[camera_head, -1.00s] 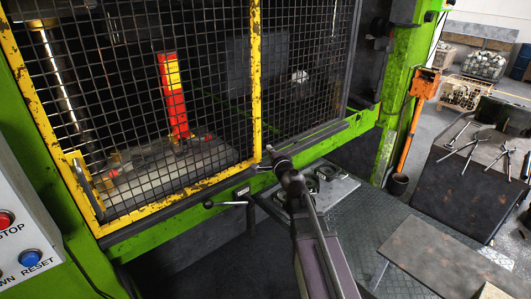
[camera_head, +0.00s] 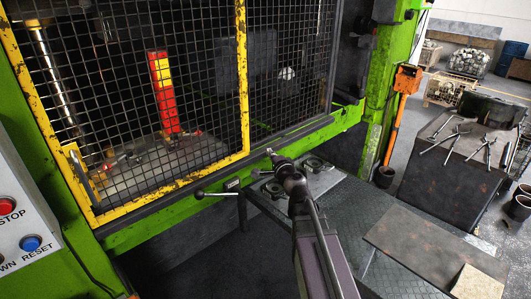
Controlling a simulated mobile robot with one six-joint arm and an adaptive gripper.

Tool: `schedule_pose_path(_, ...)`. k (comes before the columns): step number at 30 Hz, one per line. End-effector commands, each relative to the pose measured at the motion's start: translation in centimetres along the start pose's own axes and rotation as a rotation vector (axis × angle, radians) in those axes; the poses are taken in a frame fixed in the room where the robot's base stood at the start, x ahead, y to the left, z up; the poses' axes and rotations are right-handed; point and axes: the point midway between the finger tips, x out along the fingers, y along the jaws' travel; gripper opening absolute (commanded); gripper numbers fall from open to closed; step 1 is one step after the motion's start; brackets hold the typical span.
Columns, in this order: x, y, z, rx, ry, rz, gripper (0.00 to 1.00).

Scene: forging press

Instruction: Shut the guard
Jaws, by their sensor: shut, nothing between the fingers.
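The guard is a black wire mesh in a chipped yellow frame (camera_head: 243,80) on the front of the green press. It covers the left part of the press opening, with a grey bar handle (camera_head: 82,174) at its lower left. Dark-framed mesh (camera_head: 290,75) covers the opening to its right. My gripper (camera_head: 270,152) is small and dark at the end of my arm, in front of the press's lower sill. It appears just right of the yellow frame's lower right corner, shut and empty. Whether it touches anything is unclear.
A red and yellow post (camera_head: 161,90) stands behind the mesh. A ball-ended lever (camera_head: 212,193) sticks out below the sill. A metal bench (camera_head: 345,205) lies right of my arm. A control box with STOP and RESET buttons (camera_head: 30,242) is at left; tongs (camera_head: 447,137) lie on a block at right.

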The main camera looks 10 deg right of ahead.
Motion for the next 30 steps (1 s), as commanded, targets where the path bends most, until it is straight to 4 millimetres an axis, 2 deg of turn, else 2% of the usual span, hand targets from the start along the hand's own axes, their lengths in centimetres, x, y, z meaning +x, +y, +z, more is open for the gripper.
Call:
schedule_pose_path(20, -0.4, 0.1, 0.8, -0.008, -0.016, 0.002, 0.00)
schedule_pose_path(26, -0.7, 0.6, 2.8, -0.088, -0.093, 0.030, 0.00)
schedule_pose_path(30, -1.3, 1.9, 5.5, -0.205, -0.207, 0.081, 0.00)
